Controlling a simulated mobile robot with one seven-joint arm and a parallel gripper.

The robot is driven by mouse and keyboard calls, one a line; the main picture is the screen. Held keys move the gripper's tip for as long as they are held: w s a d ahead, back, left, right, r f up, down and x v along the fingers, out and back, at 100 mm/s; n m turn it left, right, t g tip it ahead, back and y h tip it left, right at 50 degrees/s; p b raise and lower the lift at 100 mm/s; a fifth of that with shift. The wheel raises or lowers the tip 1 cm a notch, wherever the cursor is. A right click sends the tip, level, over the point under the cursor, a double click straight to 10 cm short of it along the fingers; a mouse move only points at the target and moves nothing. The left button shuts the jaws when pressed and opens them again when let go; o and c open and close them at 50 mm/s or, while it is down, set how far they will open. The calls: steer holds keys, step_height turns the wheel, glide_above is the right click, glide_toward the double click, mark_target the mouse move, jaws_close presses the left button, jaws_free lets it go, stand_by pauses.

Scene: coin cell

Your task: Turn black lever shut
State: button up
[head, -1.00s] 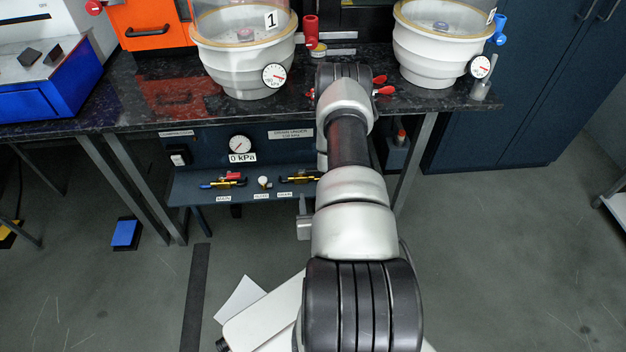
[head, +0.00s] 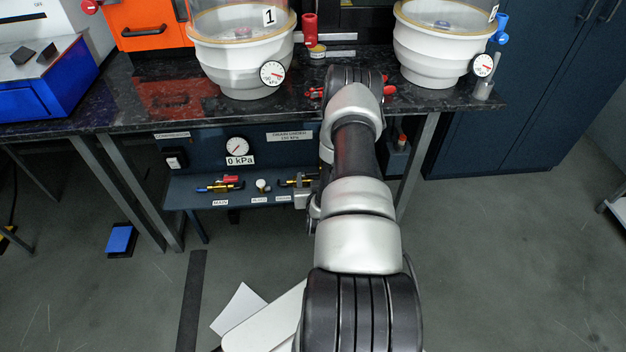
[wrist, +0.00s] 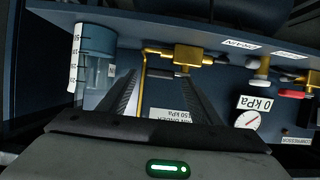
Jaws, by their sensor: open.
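The brass drain valve (head: 290,182) sits at the right end of the shelf under the bench, partly hidden by my arm in the head view. In the wrist view a brass valve (wrist: 187,55) with a pipe shows just beyond my fingertips. A dark bar at its lower edge may be the black lever (wrist: 172,75); its angle is hard to tell. My gripper (wrist: 161,80) is open and empty, its two fingers on either side of the valve's pipe in the picture. I cannot tell that it touches anything.
A red-handled main valve (head: 220,184) and a bleed knob (head: 262,185) stand left on the same shelf. The gauge (head: 237,147) above has a 0 kPa label. A clear cylinder (wrist: 97,60) is left in the wrist view. The bench edge (head: 240,117) overhangs the shelf.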

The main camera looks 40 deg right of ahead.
steer(key=shift+w+d+f, duration=0.2)
steer(key=shift+w+d, duration=0.1)
steer(key=shift+w, duration=0.1)
steer(key=c, duration=1)
steer(key=shift+c, duration=0.2)
